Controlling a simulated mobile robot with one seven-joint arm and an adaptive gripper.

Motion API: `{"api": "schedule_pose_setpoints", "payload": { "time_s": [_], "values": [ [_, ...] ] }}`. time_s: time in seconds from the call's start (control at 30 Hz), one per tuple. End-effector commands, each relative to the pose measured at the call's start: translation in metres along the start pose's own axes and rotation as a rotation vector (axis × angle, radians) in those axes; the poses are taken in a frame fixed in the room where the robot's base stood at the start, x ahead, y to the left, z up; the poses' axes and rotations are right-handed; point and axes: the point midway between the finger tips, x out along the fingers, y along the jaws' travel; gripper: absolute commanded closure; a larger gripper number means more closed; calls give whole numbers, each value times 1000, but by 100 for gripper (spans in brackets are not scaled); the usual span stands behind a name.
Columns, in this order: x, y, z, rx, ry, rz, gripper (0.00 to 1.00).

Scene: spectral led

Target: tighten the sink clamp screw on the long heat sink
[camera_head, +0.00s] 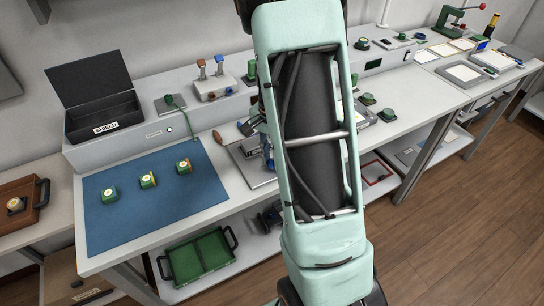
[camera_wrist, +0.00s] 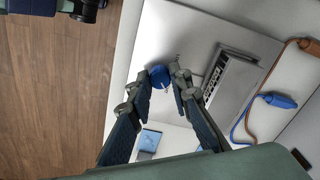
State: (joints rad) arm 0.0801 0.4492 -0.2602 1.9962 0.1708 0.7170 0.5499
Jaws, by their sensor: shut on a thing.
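In the wrist view, my gripper (camera_wrist: 166,84) has its two fingers closed in on a round blue knob (camera_wrist: 159,74), which looks like the clamp screw's head. The knob sits at the fingertips, and its lower side is partly hidden by them. The long heat sink (camera_wrist: 232,82), grey with a row of fins, lies to the right of the knob on a light metal plate (camera_wrist: 190,35). In the head view my arm covers most of this spot; only the left part of the plate (camera_head: 254,172) shows beside it.
An orange cable (camera_wrist: 262,85) and a blue connector (camera_wrist: 277,100) lie right of the heat sink. In the head view, a blue mat (camera_head: 150,215) with several green and yellow pieces lies left. An open black box (camera_head: 100,115) marked SHIELD stands behind it.

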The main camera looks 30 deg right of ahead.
Motion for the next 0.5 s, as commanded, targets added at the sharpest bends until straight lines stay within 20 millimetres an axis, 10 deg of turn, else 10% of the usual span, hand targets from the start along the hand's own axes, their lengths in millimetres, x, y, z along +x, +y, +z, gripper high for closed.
{"api": "schedule_pose_setpoints", "payload": {
  "time_s": [0.5],
  "values": [
    [-1,0,-1,58,2,-2,100]
  ]
}}
